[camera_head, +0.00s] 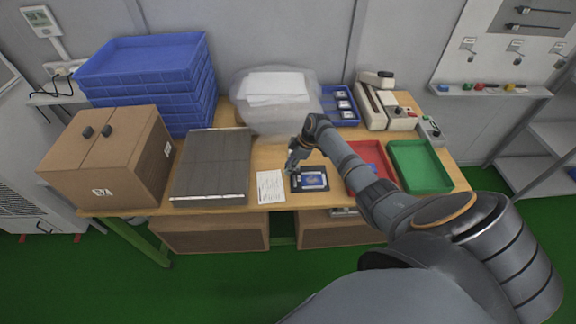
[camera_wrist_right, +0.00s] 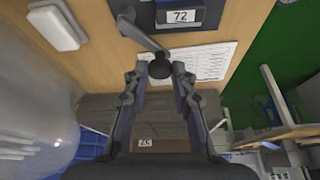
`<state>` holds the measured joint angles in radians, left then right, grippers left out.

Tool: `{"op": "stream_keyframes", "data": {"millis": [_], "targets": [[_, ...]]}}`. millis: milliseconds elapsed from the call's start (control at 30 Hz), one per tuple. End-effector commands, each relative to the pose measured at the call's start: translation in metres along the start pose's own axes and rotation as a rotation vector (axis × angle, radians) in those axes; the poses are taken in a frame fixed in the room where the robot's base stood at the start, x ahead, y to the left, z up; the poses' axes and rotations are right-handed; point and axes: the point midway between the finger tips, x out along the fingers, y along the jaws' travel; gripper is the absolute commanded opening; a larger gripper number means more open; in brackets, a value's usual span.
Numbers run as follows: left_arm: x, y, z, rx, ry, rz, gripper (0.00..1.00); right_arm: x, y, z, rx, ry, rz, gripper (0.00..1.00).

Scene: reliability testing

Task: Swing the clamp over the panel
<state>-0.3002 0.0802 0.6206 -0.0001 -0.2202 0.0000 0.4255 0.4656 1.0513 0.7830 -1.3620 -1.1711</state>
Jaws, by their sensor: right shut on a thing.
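A dark fixture (camera_head: 295,187) with a blue panel (camera_head: 315,181) lies near the front of the table. The clamp (camera_wrist_right: 138,34) is a grey lever ending in a black knob. My right gripper (camera_head: 292,163) is over the fixture's left side in the head view. In the wrist view my right gripper (camera_wrist_right: 160,70) is shut on the clamp's knob, between its fingertips. The lever slants away from the knob toward the fixture's left part in that view. My left gripper is not in view.
A printed sheet (camera_head: 270,186) lies left of the fixture, with a grey slatted board (camera_head: 213,165) beyond it. Red (camera_head: 370,158) and green (camera_head: 422,165) trays stand to the right. A clear bag (camera_head: 270,115) and a blue tray (camera_head: 340,105) are behind. A cardboard box (camera_head: 110,160) fills the left.

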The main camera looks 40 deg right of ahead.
Motion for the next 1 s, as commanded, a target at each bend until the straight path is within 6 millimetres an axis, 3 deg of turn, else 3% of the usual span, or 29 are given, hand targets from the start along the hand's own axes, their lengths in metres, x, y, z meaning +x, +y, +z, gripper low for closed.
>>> {"op": "stream_keyframes", "data": {"millis": [600,1000], "targets": [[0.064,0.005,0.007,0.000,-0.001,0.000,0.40,-0.005,-0.009,0.025,-0.531,0.000,-0.218,0.00],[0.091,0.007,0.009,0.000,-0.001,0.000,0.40,-0.012,-0.009,0.035,-0.772,-0.001,-0.318,0.00]]}}
